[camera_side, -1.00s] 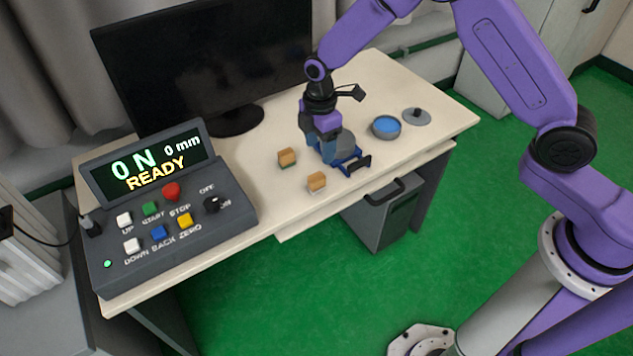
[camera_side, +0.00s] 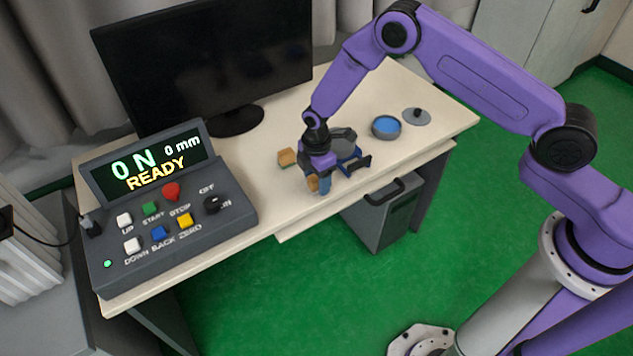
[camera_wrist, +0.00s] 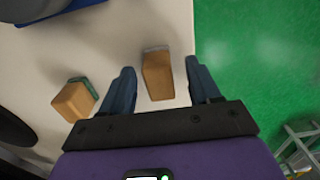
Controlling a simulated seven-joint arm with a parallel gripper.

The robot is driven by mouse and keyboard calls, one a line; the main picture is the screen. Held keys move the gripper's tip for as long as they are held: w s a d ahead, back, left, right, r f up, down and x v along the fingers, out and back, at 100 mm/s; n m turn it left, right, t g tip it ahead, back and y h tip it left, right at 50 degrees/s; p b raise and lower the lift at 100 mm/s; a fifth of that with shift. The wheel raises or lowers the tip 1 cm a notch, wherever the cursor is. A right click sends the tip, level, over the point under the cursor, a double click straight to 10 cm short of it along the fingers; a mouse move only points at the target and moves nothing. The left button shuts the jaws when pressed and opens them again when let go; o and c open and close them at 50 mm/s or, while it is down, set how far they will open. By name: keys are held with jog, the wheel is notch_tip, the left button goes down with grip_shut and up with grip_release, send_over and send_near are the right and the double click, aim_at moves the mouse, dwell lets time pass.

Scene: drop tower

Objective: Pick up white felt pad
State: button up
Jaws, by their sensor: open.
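The white felt pad (camera_wrist: 155,49) shows as a pale strip on the end of a wooden block (camera_wrist: 158,77) in the wrist view. In the side view my gripper hides most of this block (camera_side: 312,183), and I cannot make out the pad there. My gripper (camera_side: 320,185) points down over the block near the desk's front edge. In the wrist view the open blue fingers of my gripper (camera_wrist: 160,66) stand on either side of the block, with a gap on each side.
A second wooden block (camera_side: 287,157) with a green pad (camera_wrist: 78,80) lies to the left. A blue frame (camera_side: 354,160) stands close by on the right. A bowl with blue contents (camera_side: 386,127) and a grey lid (camera_side: 416,116) lie farther right. A control box (camera_side: 165,215) stands at left.

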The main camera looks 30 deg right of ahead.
jog(key=shift+f, duration=0.4)
jog(key=c, duration=1.1)
jog(key=shift+r, duration=0.15)
jog(key=shift+r, duration=0.6)
jog(key=s+d+r, duration=0.1)
jog(key=s+r, duration=0.3)
jog(key=s+d+r, duration=0.2)
jog(key=s+r, duration=0.1)
jog(key=s, duration=0.1)
jog(key=s+d+r, duration=0.1)
jog(key=s+r, duration=0.3)
jog(key=s, duration=0.1)
jog(key=shift+s+d+r, duration=0.1)
jog(key=shift+d+r, duration=0.2)
jog(key=shift+d, duration=0.1)
